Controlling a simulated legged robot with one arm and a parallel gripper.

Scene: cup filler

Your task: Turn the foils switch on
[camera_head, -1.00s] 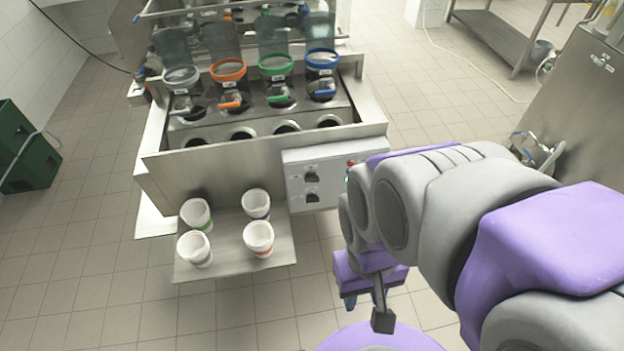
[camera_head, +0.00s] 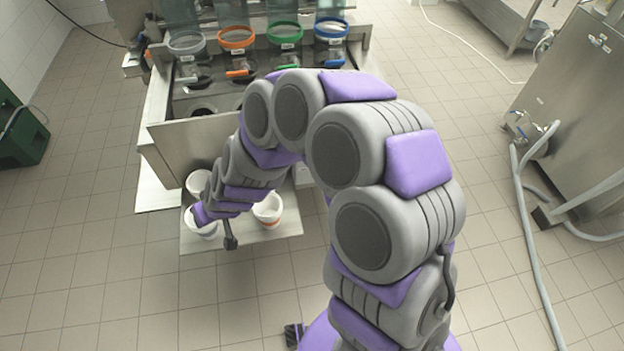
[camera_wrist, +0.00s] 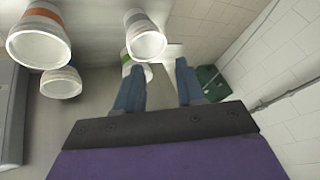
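The control box (camera_head: 303,176) with the switches is almost fully hidden behind my arm in the head view; only a sliver shows, and no switch or its setting can be seen. My gripper (camera_wrist: 157,68) is open and empty, its two blue fingers apart in the wrist view. In the head view it is over the left of the cup shelf, away from the box. A white cup (camera_wrist: 146,38) and a green-banded cup (camera_wrist: 126,61) are close to the fingers. A grey panel at the wrist view's left edge cannot be identified surely.
White cups, including an orange-banded one (camera_head: 268,209), stand on the metal shelf (camera_head: 270,233). Dispensers with coloured rings, one blue (camera_head: 332,28), stand behind. A steel cabinet (camera_head: 585,95) with hoses is at the right; tiled floor is free between.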

